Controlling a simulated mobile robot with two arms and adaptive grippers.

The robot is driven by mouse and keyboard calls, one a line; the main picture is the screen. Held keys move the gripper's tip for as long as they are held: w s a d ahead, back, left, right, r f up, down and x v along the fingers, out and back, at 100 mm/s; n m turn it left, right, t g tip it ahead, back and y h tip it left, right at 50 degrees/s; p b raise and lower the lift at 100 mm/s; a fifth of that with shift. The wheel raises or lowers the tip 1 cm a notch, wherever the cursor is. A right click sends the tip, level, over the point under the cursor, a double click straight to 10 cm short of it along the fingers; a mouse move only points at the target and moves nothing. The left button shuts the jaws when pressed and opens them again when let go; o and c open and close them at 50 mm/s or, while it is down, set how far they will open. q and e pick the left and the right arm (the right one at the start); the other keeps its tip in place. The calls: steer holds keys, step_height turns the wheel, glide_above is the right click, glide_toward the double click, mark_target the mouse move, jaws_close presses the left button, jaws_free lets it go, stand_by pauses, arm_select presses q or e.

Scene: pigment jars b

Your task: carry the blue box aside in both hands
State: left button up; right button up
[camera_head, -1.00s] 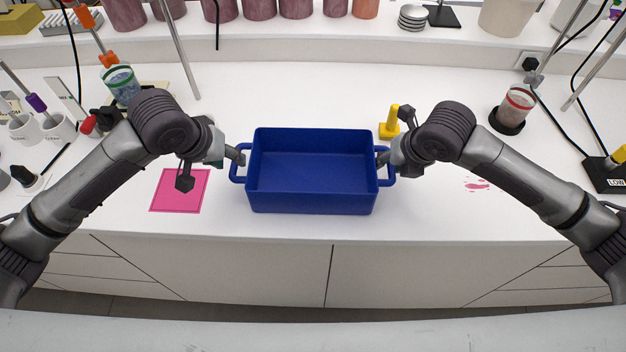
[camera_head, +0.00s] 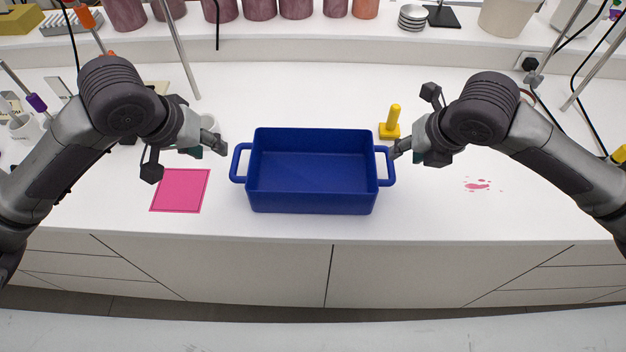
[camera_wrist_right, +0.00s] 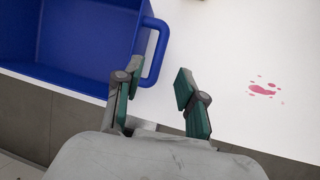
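The blue box (camera_head: 312,200) is an empty, open-topped bin with a loop handle at each end. It rests on the white bench near the front edge. My left gripper (camera_head: 222,147) is above and left of the left handle (camera_head: 238,163), apart from it; its finger gap is not clear. My right gripper (camera_head: 397,150) is beside the right handle (camera_head: 387,166). In the right wrist view my right gripper (camera_wrist_right: 158,95) is open, its fingers spread with nothing between them, and the box (camera_wrist_right: 85,45) with its handle lies just beyond to the left.
A pink square mat (camera_head: 180,190) lies left of the box. A yellow peg-like object (camera_head: 391,122) stands behind its right end. Pink stains (camera_head: 477,185) mark the bench at right. Several jars line the back shelf. Bench on both sides of the box is mostly clear.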

steer(key=shift+v, duration=1.7)
